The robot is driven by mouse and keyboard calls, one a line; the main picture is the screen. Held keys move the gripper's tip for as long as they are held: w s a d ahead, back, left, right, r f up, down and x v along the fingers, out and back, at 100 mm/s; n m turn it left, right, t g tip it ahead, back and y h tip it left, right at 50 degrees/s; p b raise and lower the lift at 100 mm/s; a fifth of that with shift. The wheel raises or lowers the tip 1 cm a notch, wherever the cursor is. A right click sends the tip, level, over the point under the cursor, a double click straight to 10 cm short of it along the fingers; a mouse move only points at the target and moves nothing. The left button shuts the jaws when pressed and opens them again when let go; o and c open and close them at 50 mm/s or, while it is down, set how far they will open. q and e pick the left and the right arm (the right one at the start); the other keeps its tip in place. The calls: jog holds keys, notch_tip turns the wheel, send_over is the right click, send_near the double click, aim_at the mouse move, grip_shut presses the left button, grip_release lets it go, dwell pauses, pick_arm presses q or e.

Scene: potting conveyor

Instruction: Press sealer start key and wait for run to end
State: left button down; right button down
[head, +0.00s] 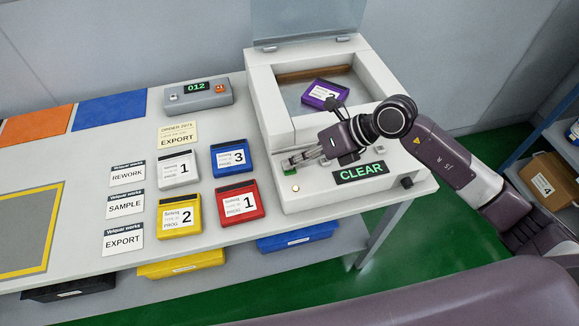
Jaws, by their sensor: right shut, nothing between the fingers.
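The white sealer (375,72) stands at the right end of the table. Its clear lid (308,18) is raised at the back. A purple labelled case (322,94) lies in its open chamber, partly hidden by my right arm. The sealer's display (360,173) reads CLEAR in green. A green key (290,171) shows on the front panel at left, and a small pale round lamp (295,188) sits below it. My right gripper (287,162) is shut and empty, its fingertips right at the green key; I cannot tell whether they touch it. My left gripper is out of view.
Several labelled cases in white, blue, yellow and red (240,202) lie left of the sealer. A grey counter box (198,97) reading 012 stands behind them. A black knob (406,182) is at the sealer's front right. A shelf with a brown box (549,180) stands at far right.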

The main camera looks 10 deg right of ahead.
aim_at(293, 169)
jog(key=shift+r+p, duration=0.6)
jog(key=shift+r, duration=0.25)
jog(key=shift+r, duration=0.1)
jog(key=shift+r+p, duration=1.7)
jog(key=shift+r, duration=0.75)
jog(key=shift+d+f, duration=0.1)
